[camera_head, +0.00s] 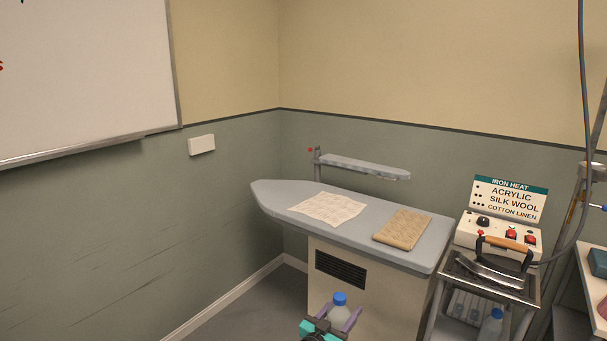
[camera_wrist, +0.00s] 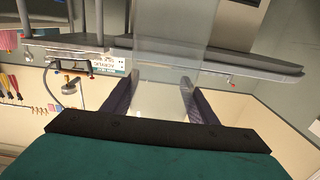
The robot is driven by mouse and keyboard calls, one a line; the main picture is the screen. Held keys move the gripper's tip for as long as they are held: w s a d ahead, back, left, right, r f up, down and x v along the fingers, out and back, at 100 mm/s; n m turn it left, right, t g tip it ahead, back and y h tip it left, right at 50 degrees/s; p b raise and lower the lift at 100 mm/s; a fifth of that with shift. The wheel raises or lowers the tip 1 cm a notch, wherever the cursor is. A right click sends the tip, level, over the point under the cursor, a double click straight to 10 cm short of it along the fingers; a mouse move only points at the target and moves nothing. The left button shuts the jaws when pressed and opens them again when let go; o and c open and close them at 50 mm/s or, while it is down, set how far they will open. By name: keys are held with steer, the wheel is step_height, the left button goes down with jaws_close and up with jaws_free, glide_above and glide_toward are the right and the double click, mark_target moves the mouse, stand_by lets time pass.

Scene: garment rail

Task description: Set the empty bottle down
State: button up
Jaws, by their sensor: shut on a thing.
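A clear bottle with a blue cap (camera_head: 340,299) is held upright between the purple fingers of my gripper (camera_head: 338,317) at the bottom of the head view. It is in front of the ironing table's cabinet and off any surface that I can see. In the wrist view the two fingers of my gripper (camera_wrist: 155,92) stand on either side of the see-through bottle (camera_wrist: 165,45). My gripper is shut on it. The bottle's lower part is hidden in the head view. A second blue-capped bottle (camera_head: 491,329) stands low in the cart at the right.
The ironing table (camera_head: 282,191) carries a pale patterned cloth (camera_head: 327,208) and a folded tan cloth (camera_head: 402,229). The cart (camera_head: 531,291) holds an iron (camera_head: 506,250) and a control box (camera_head: 467,236). Bare floor (camera_head: 262,305) shows left of the cabinet.

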steer(key=s+d+r+m+g+h, duration=0.3)
steer(key=s+d+r, duration=0.1)
steer(key=r, duration=0.3)
steer(key=shift+s+d+g+h, duration=0.2)
steer(key=shift+s+g+h, duration=0.1)
steer(key=shift+s, duration=0.25)
steer(key=shift+d, duration=0.25)
steer(key=shift+w+a, duration=0.1)
steer(key=shift+a, duration=0.05)
